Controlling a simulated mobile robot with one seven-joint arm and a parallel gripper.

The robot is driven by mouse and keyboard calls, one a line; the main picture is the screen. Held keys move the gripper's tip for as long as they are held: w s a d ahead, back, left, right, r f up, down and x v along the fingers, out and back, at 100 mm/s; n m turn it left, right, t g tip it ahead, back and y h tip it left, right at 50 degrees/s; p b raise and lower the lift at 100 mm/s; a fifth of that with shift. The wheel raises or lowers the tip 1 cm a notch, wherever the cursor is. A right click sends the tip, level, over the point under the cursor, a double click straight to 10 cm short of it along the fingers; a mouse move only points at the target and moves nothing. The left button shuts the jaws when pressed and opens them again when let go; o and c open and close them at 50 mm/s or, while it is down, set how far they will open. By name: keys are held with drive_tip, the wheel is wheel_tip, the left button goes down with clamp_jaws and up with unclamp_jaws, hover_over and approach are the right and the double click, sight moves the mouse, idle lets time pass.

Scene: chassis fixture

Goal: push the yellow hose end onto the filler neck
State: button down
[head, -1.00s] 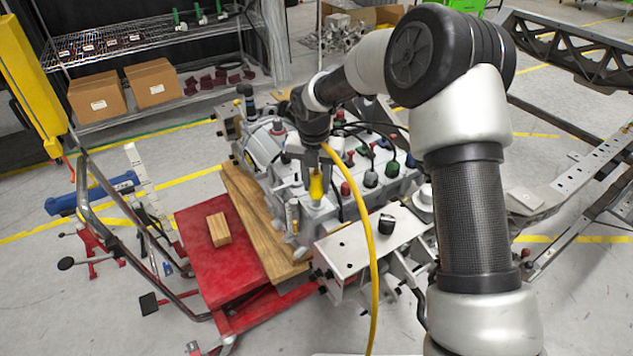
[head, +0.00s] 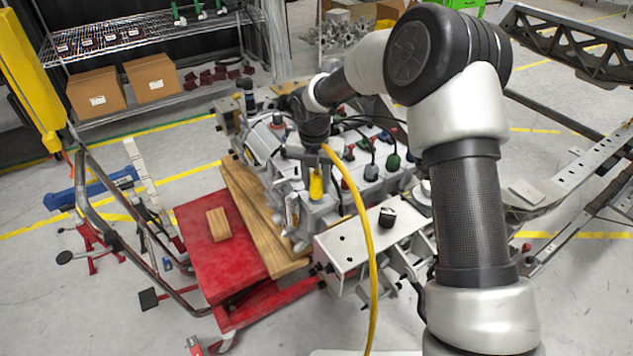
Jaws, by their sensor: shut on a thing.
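My gripper (head: 314,158) points down over the grey machine block and is shut on the yellow hose end (head: 316,185). The hose end hangs roughly upright below the fingers. The yellow hose (head: 365,235) loops from the gripper to the right and down past the front of the block. The filler neck (head: 317,203) seems to be the grey part directly under the hose end. At this size I cannot tell whether the hose end touches it or sits over it.
The block rests on wooden beams (head: 262,222) over a red lift table (head: 225,265), with a small wood block (head: 218,225) on it. A white box with a black knob (head: 345,245) stands close in front. Capped fittings and black cables crowd the right side of the gripper.

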sight(317, 173)
drive_tip(key=shift+f, duration=0.45)
drive_tip(key=c, duration=1.2)
unclamp_jaws()
drive_tip(key=shift+r+p, duration=2.2)
drive_tip(key=shift+r, duration=0.8)
